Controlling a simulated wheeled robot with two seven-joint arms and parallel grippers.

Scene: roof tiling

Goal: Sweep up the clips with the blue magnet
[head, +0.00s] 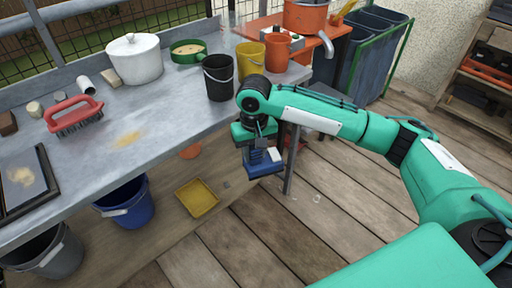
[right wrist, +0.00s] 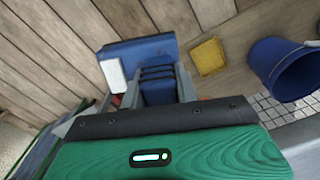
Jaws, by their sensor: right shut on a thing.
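My right gripper (head: 258,146) is shut on the blue magnet (head: 264,168) and holds it in the air beyond the bench's front edge, above the plank floor. In the right wrist view the magnet (right wrist: 138,50) shows as a wide blue block with a ribbed blue grip between the fingers (right wrist: 157,92) and a white piece (right wrist: 113,75) at its side. A tiny pale thing (head: 317,198) lies on the planks; it may be a clip, but it is too small to tell. No clips can be made out on the magnet. My left gripper is out of view.
A yellow tray (head: 197,198) lies low by the bench, near a blue bucket (head: 128,203) and a grey bucket (head: 45,256). The grey bench (head: 165,112) holds a white pot, a red brush and small buckets. A bench leg (head: 292,160) stands close to the magnet. Open planks lie right.

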